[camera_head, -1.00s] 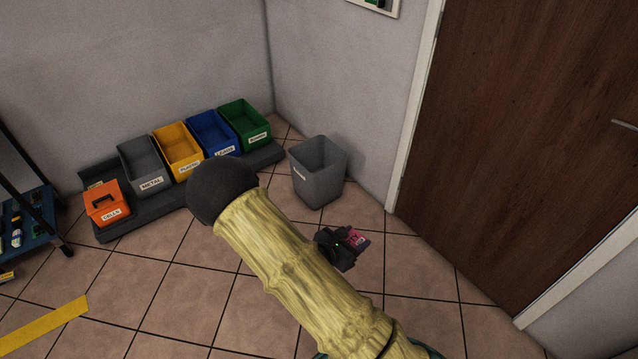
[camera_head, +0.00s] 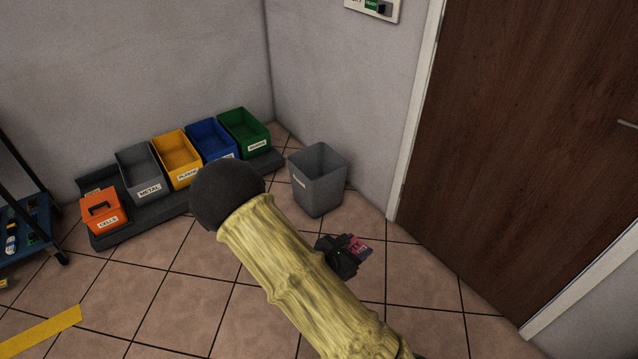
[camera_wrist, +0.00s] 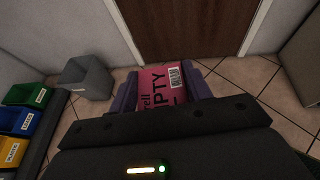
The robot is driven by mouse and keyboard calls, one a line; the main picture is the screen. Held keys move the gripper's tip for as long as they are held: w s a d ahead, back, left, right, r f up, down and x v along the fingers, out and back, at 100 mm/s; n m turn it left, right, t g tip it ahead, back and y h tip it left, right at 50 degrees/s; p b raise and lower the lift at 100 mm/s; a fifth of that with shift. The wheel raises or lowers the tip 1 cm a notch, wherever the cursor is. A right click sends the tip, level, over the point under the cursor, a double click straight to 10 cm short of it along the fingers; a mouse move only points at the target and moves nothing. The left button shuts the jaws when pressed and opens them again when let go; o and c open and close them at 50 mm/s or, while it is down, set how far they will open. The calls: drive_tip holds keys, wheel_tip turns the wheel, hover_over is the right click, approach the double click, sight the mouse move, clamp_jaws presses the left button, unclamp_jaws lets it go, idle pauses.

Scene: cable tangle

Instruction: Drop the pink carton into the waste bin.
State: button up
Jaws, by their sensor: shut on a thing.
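The pink carton (camera_wrist: 163,88) has dark lettering and a white barcode label. My gripper (camera_head: 352,247) is shut on it, with a finger on each side in the wrist view. In the head view the carton (camera_head: 359,248) shows only in part, beside the dark gripper body. The grey waste bin (camera_head: 318,180) stands on the floor near the wall corner, open at the top, with a label on its front. The gripper and carton appear below and to the right of the bin in the head view, apart from it. The bin also shows at the left in the wrist view (camera_wrist: 86,78).
Labelled green (camera_head: 243,132), blue (camera_head: 211,139), yellow (camera_head: 178,158) and grey metal (camera_head: 140,172) bins stand on a dark base along the wall. An orange cells box (camera_head: 103,210) sits at its left end. A brown door (camera_head: 530,130) is at the right. Tiled floor around the bin is clear.

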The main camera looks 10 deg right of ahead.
drive_tip(key=shift+w+d+r+t+p, duration=0.2)
drive_tip(key=shift+r+t+p, duration=0.1)
drive_tip(key=shift+r+p, duration=0.25)
drive_tip(key=r+n+t+y+p, duration=0.1)
drive_tip(key=n+y+p, duration=0.1)
drive_tip(key=p, duration=0.3)
drive_tip(key=w+r+n+t+y+p, duration=0.1)
drive_tip(key=n+t+y+p, duration=0.1)
drive_tip(key=p, duration=0.3)
drive_tip(key=w+r+n+t+y+p, duration=0.1)
drive_tip(key=n+y+p, duration=0.2)
drive_tip(key=n+p, duration=0.1)
drive_tip(key=shift+w+d+r+y+p, duration=0.15)
drive_tip(key=shift+r+y+p, duration=0.2)
drive_tip(key=shift+p, duration=0.3)
drive_tip(key=p, duration=0.1)
drive_tip(key=s+n+y+p, duration=0.1)
drive_tip(key=s+f+n+y+p, duration=0.1)
drive_tip(key=shift+a+t+y, duration=0.25)
drive_tip(key=shift+a+t, duration=0.05)
drive_tip(key=shift+s+f+p, duration=0.2)
drive_tip(key=shift+s+p, duration=0.15)
drive_tip(key=shift+p, duration=0.2)
drive_tip(key=shift+f, duration=0.15)
drive_tip(key=shift+w, duration=0.1)
